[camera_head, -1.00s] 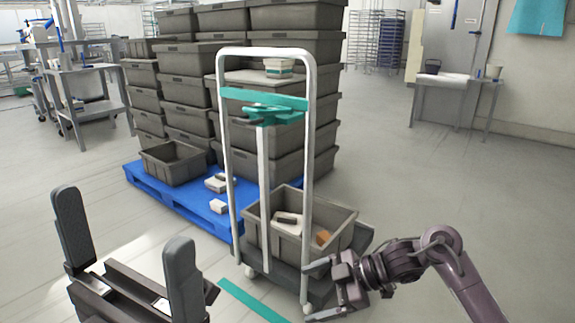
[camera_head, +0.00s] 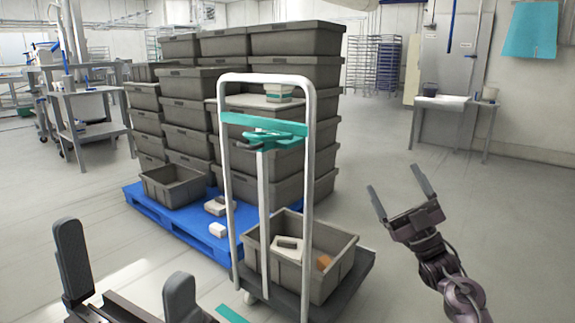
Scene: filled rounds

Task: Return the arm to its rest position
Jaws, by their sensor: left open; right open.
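My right gripper (camera_head: 402,193) is open and empty, raised in the air to the right of the cart, its fingers pointing up and away. It touches nothing. My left gripper (camera_head: 125,275) is open and empty at the lower left, its two dark fingers wide apart, in front of the pallet and left of the cart. The lower part of it is cut off by the picture's edge.
A cart with a white frame (camera_head: 313,180) carries a grey crate (camera_head: 341,262) holding pale items and an orange-brown one. Behind it, stacked grey crates (camera_head: 188,115) and an open crate stand on a blue pallet (camera_head: 150,207). The floor on the right is clear.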

